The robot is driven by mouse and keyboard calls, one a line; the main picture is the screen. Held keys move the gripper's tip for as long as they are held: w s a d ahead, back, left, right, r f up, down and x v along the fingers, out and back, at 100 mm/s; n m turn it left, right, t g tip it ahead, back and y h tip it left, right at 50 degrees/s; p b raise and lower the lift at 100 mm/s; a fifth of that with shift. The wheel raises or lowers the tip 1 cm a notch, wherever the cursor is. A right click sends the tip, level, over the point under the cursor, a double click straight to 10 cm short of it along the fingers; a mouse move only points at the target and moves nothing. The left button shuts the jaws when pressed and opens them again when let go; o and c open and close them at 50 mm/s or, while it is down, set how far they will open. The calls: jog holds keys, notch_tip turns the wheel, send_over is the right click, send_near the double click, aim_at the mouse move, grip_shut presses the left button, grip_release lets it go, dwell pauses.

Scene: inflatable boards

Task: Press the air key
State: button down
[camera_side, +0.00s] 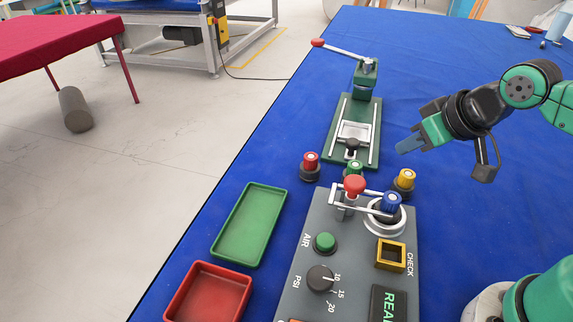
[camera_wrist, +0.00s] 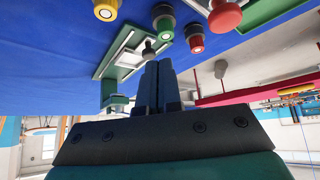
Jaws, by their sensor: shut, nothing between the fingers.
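The air key (camera_side: 325,242) is a round green button beside the label AIR on the grey control panel (camera_side: 345,279), in the side view. It stands up from the panel, and nothing touches it. My gripper (camera_side: 408,144) is shut and empty. It is in the air above the blue table, up and to the right of the panel, well apart from the air key. The wrist view shows its closed fingers (camera_wrist: 155,85) together. I cannot make out the air key in the wrist view.
A red-knobbed lever (camera_side: 354,186) and blue-capped valve (camera_side: 391,203) stand at the panel's far end. Red (camera_side: 310,163), green (camera_side: 354,171) and yellow (camera_side: 404,180) capped valves stand beyond. A green lever press (camera_side: 353,128) stands behind. Green (camera_side: 248,224) and red (camera_side: 208,295) trays lie left.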

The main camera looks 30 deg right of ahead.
dwell(0.3)
notch_tip(320, 180, up, 5)
jog(key=m+g, duration=0.7)
jog(key=m, duration=0.2)
send_over(327, 240)
jog(key=shift+d+f, duration=0.1)
jog(key=shift+d, duration=0.15)
notch_tip(327, 240, down, 14)
jog(key=shift+a, duration=0.15)
